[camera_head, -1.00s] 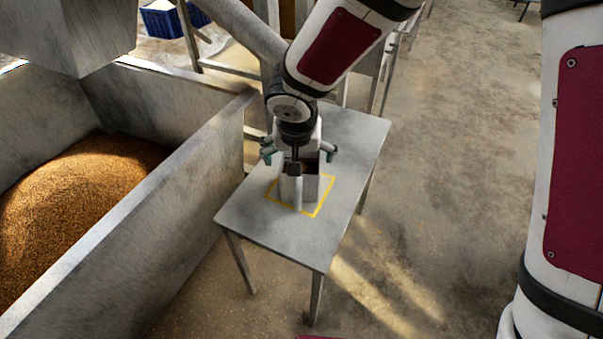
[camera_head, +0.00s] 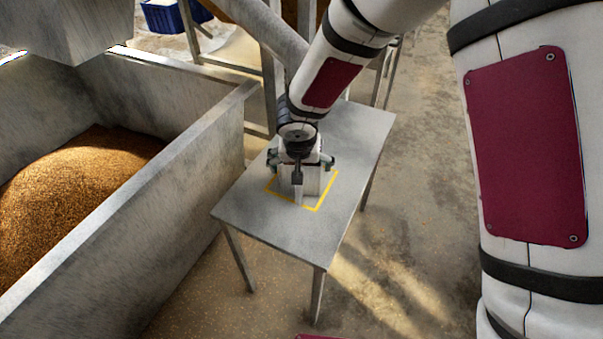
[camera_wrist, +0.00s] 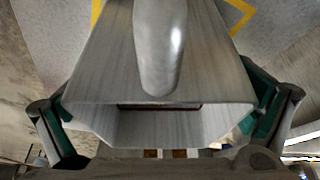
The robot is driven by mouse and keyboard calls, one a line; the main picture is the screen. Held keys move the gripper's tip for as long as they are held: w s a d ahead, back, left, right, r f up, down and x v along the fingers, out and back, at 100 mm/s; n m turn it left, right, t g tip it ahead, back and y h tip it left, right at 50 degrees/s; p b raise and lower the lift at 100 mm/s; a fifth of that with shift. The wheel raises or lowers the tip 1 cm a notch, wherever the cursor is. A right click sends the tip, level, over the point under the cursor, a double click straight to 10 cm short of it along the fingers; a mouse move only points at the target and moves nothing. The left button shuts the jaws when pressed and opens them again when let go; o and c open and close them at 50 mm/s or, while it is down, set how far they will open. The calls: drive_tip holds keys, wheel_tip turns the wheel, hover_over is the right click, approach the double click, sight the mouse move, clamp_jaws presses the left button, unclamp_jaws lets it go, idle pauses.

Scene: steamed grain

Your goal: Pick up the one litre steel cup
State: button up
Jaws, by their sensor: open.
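The steel cup (camera_head: 314,183) stands upright on the small metal table (camera_head: 262,222), inside a yellow outlined square (camera_head: 317,208). It is grey and boxy, and its handle (camera_head: 298,190) faces the front. My gripper (camera_head: 300,165) is over the cup and hides its top. In the wrist view the cup (camera_wrist: 108,85) fills the middle, with its handle (camera_wrist: 160,45) at the top centre. The green-padded fingers of my gripper (camera_wrist: 163,108) are open, one on each side of the cup. I cannot tell whether either pad touches it.
A large metal bin (camera_head: 165,165) with a mound of brown grain (camera_head: 75,180) stands left of the table, its wall close to the table. A blue crate (camera_head: 175,15) and metal frame legs are behind. The floor (camera_head: 420,220) right of the table is clear.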

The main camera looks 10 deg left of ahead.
drive_tip(key=c, duration=1.8)
drive_tip(key=shift+o, duration=0.2)
drive_tip(key=shift+d+r, duration=0.1)
